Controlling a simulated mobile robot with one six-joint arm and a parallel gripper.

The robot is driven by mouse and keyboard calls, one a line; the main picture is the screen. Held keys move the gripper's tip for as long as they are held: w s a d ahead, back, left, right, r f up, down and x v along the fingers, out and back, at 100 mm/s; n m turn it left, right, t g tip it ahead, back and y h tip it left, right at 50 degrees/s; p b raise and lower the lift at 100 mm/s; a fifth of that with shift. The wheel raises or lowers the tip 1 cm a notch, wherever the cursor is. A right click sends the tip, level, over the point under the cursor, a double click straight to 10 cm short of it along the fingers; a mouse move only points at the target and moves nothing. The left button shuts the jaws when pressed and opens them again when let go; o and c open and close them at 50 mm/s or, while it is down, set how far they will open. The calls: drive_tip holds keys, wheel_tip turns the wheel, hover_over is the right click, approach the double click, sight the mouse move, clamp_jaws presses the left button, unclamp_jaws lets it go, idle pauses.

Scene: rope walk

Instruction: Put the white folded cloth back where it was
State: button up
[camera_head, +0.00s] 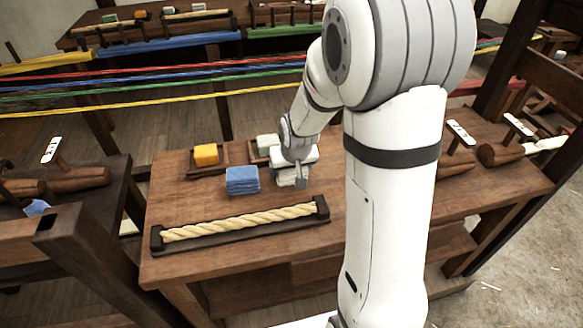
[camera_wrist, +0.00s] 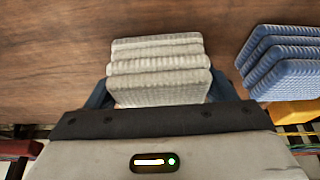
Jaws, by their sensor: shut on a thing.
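The white folded cloth (camera_wrist: 158,72) is a ribbed, layered stack between the two dark fingers of my gripper (camera_wrist: 160,92) in the wrist view. The fingers are shut on its sides. In the head view my gripper (camera_head: 300,178) is over the wooden bench, with the white cloth (camera_head: 286,178) partly hidden by it. Whether the cloth touches the bench top I cannot tell. A blue folded cloth (camera_head: 242,181) lies on the bench just left of it; it also shows at the right of the wrist view (camera_wrist: 280,60).
Behind are a yellow block (camera_head: 206,155) in a dark tray and a pale block (camera_head: 267,142) in another tray. A thick rope (camera_head: 240,222) lies in a dark cradle along the front of the bench. Coloured strands (camera_head: 150,85) run across behind. Bare bench top lies left of the blue cloth.

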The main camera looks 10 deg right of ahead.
drive_tip(key=shift+r, duration=0.1)
drive_tip(key=shift+f, duration=0.2)
drive_tip(key=o, duration=1)
drive_tip(key=shift+o, duration=0.2)
drive_tip(key=shift+r, duration=0.15)
drive_tip(key=shift+r, duration=0.2)
drive_tip(key=p+v, duration=0.1)
drive_tip(key=v, duration=1)
drive_tip(key=s+r+g, duration=0.1)
drive_tip(key=s, duration=0.8)
drive_tip(key=s+r+g, duration=0.1)
drive_tip(key=s+r, duration=0.1)
drive_tip(key=s, duration=0.6)
drive_tip(key=shift+s+d+r, duration=0.2)
drive_tip(key=shift+s+r, duration=0.05)
drive_tip(key=shift+s, duration=0.15)
